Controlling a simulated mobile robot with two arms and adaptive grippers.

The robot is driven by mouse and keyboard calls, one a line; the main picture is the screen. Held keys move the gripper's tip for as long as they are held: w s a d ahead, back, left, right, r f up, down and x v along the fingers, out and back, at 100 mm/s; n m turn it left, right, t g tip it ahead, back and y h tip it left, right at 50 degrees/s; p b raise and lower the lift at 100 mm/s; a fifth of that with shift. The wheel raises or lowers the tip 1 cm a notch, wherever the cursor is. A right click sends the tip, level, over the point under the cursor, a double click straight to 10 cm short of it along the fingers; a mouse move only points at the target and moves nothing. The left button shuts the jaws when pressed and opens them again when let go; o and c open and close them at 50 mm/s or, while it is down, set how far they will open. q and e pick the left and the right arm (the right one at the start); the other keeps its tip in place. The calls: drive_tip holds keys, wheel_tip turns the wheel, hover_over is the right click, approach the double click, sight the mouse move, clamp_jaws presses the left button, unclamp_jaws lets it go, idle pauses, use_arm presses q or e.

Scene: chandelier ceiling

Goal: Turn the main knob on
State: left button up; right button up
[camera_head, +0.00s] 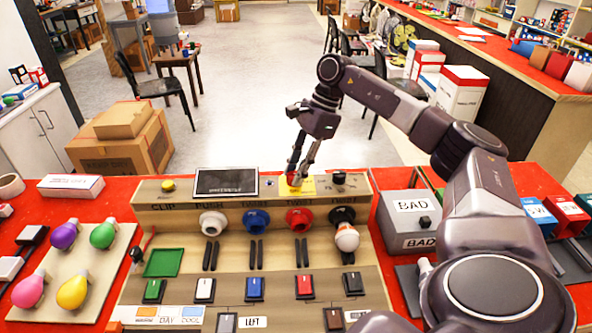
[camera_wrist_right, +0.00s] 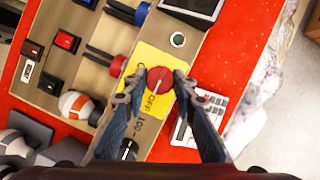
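The main knob is a round red knob with a white line (camera_wrist_right: 159,82) on a yellow plate (camera_wrist_right: 150,62) marked OFF, in the right wrist view. In the head view the yellow plate (camera_head: 308,184) is on the board's upper back edge, and the knob there is mostly hidden by my fingers. My right gripper (camera_head: 297,172) points down at it. In the wrist view my right gripper's (camera_wrist_right: 161,77) fingers are apart, one on each side of the knob; I cannot tell whether they touch it. My left gripper is not in view.
The wooden board (camera_head: 150,190) carries a dark screen (camera_head: 227,182), colored sockets, a white and orange bulb (camera_head: 347,238) and several switches. A grey box marked BAD (camera_head: 410,225) stands to the right. Colored bulbs lie on a panel (camera_head: 110,265) at left.

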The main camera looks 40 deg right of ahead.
drive_tip(key=c, duration=0.5)
drive_tip(key=shift+c, duration=0.2)
drive_tip(key=m+t+b, duration=0.1)
drive_tip(key=m, duration=0.2)
drive_tip(key=shift+s+m+h, duration=0.1)
drive_tip(key=shift+m+h, duration=0.3)
drive_tip(key=m, duration=0.2)
drive_tip(key=m+t+h+b, duration=0.1)
drive_tip(key=m, duration=0.1)
drive_tip(key=shift+a+m+t, duration=0.15)
drive_tip(key=shift+m+t, duration=0.15)
drive_tip(key=m+h, duration=0.1)
drive_tip(key=m, duration=0.3)
drive_tip(key=shift+a+m+t+h, duration=0.15)
drive_tip(key=shift+m+t+h, duration=0.15)
drive_tip(key=shift+h, duration=0.1)
drive_tip(key=m+h, duration=0.1)
drive_tip(key=m, duration=0.3)
drive_tip(key=shift+a+r+m+h, duration=0.1)
drive_tip(key=shift+m+h, duration=0.3)
drive_tip(key=shift+b, duration=0.3)
drive_tip(key=o, duration=1.2)
drive_tip(key=shift+c, duration=0.2)
